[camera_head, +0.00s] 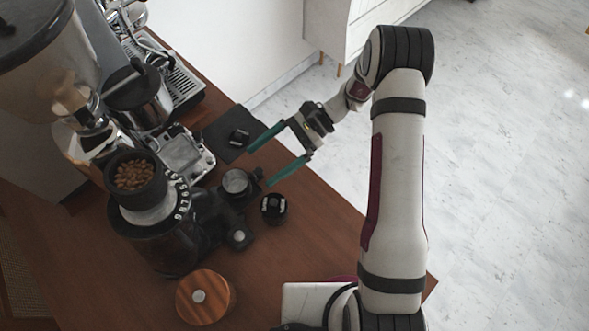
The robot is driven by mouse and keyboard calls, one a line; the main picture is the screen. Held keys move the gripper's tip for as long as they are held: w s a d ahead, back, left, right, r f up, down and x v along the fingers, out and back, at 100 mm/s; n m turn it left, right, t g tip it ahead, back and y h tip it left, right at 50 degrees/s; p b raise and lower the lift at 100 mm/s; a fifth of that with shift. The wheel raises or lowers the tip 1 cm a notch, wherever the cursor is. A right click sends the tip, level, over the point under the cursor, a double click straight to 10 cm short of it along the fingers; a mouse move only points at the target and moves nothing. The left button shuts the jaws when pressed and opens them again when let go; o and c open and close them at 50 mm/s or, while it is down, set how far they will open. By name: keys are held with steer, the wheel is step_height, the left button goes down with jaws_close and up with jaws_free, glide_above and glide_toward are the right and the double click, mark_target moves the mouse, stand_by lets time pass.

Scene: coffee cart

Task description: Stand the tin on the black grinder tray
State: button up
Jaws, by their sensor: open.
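A round silver-topped tin (235,181) appears to stand upright at the grinder's right side. Black parts that look like the grinder tray (252,187) show around and beside it; the tin hides part of them, and I cannot tell its exact contact. My gripper (261,168) is open and empty, with its two green fingers pointing left towards the tin. The fingertips are just right of the tin, and nothing shows between them. I cannot tell their height above the counter.
The grinder (165,235) with a bean-filled hopper stands left. A small black object (273,207) sits right of the tin. A black mat (217,133) lies behind, near the espresso machine (180,85). A round wooden piece (205,297) is in front. The counter's right part is bare.

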steer(key=s+d+r+n+h, duration=0.2)
steer(key=s+r+h, duration=0.1)
steer(key=r, duration=0.5)
steer(key=s+d+r+n+t+h, duration=0.2)
steer(key=s+d, duration=0.3)
steer(key=s, duration=0.3)
steer(key=s+d+r+n+t+h, duration=0.2)
steer(key=s+d+r+t+h, duration=0.2)
steer(key=s, duration=0.3)
steer(key=shift+s+d+r+h, duration=0.35)
steer(key=shift+d+r+h, duration=0.05)
steer(key=shift+d, duration=0.25)
